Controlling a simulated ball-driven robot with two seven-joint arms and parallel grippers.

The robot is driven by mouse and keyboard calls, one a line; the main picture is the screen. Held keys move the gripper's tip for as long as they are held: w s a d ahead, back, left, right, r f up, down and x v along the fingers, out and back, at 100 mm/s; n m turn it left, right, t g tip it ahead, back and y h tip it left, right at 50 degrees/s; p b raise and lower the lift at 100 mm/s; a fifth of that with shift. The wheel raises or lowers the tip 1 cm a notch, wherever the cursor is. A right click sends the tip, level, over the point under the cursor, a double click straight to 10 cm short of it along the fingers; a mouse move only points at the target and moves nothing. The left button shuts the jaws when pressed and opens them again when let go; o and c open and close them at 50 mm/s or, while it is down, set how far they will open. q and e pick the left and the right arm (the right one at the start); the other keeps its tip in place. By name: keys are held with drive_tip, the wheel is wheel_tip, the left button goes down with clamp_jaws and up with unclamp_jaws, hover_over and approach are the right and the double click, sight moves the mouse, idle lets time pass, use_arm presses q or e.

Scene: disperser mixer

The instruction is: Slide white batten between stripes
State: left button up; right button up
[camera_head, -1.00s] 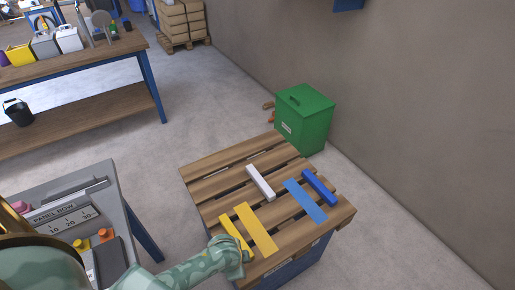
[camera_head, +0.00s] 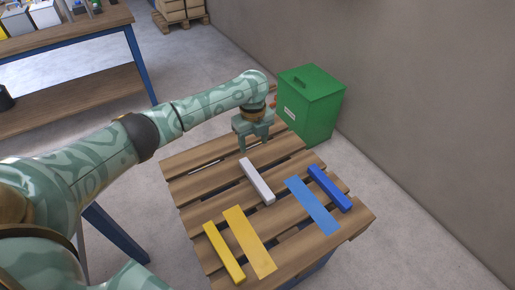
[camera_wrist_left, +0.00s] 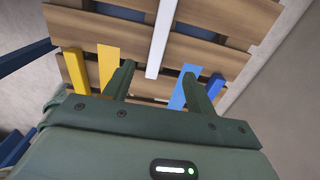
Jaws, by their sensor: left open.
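The white batten (camera_head: 257,181) lies on the wooden pallet top, between the yellow stripe (camera_head: 249,241) and the blue stripe (camera_head: 312,205), toward the pallet's far side. A yellow batten (camera_head: 224,252) lies left of the yellow stripe, and a blue batten (camera_head: 329,188) lies right of the blue stripe. My left gripper (camera_head: 256,144) is open and empty, above the pallet just beyond the white batten's far end. In the left wrist view the white batten (camera_wrist_left: 159,40) shows between and beyond the two fingers (camera_wrist_left: 155,80). My right gripper is not in view.
The slatted pallet (camera_head: 190,190) has gaps between its boards. A green bin (camera_head: 312,103) stands behind it at the right, near the wall. A wooden workbench (camera_head: 75,40) is at the upper left.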

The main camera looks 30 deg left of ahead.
sight(254, 174)
use_arm(q)
drive_tip(key=f+b, duration=0.4)
drive_tip(key=f, duration=0.4)
drive_tip(key=f+b, duration=0.4)
drive_tip(key=f, duration=0.5)
drive_tip(key=shift+w+a+b, duration=0.15)
drive_tip(key=shift+a+b, duration=0.05)
drive_tip(key=shift+b, duration=0.2)
drive_tip(key=shift+f, duration=0.3)
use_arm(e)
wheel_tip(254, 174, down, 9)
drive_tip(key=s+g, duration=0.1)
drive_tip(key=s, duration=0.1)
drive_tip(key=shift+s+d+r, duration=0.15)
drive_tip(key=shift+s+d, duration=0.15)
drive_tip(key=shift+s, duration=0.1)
